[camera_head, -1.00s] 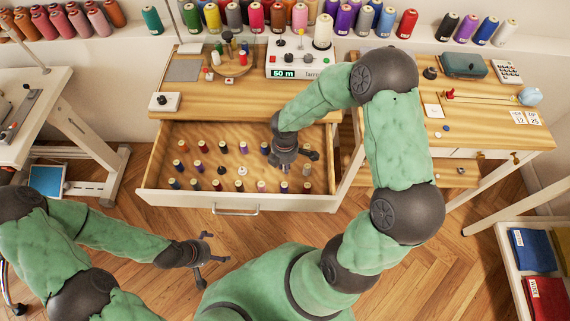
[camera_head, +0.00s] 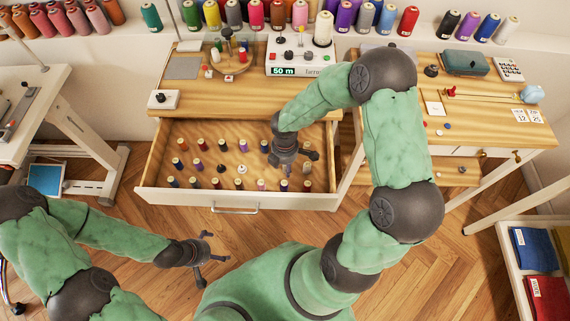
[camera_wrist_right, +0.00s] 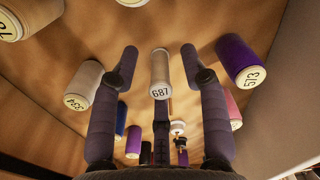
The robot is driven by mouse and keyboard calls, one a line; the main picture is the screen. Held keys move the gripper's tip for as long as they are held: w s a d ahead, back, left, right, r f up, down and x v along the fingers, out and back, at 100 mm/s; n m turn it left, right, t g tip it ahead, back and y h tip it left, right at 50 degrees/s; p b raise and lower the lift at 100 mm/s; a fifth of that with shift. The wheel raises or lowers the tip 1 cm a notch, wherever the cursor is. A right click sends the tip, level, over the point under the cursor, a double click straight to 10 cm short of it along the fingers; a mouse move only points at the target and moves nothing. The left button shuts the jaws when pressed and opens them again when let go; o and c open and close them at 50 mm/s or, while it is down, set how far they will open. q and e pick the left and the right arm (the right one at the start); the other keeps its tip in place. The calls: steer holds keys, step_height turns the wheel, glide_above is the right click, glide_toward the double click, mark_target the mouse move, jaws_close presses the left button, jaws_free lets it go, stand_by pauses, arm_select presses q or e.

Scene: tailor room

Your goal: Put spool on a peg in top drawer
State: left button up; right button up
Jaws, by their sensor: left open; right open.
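My right gripper (camera_head: 295,157) is over the right part of the drawer, fingers apart. In the right wrist view, a pale spool marked 687 (camera_wrist_right: 160,72) stands between the open fingertips of my right gripper (camera_wrist_right: 160,58), with gaps on both sides. I cannot tell whether it sits on a peg. A grey-beige spool (camera_wrist_right: 84,84) and a purple spool (camera_wrist_right: 238,62) stand beside the fingers. My left gripper (camera_head: 211,258) is open and empty, in front of the drawer over the floor.
The tabletop (camera_head: 215,97) above the drawer carries a round spool stand (camera_head: 235,68) and a counter box reading 50 m (camera_head: 300,62). A second table (camera_head: 480,125) stands at right. Large thread cones line the back shelf. Wood floor is clear in front.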

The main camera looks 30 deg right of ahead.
step_height(320, 180, up, 12)
stand_by(0.6)
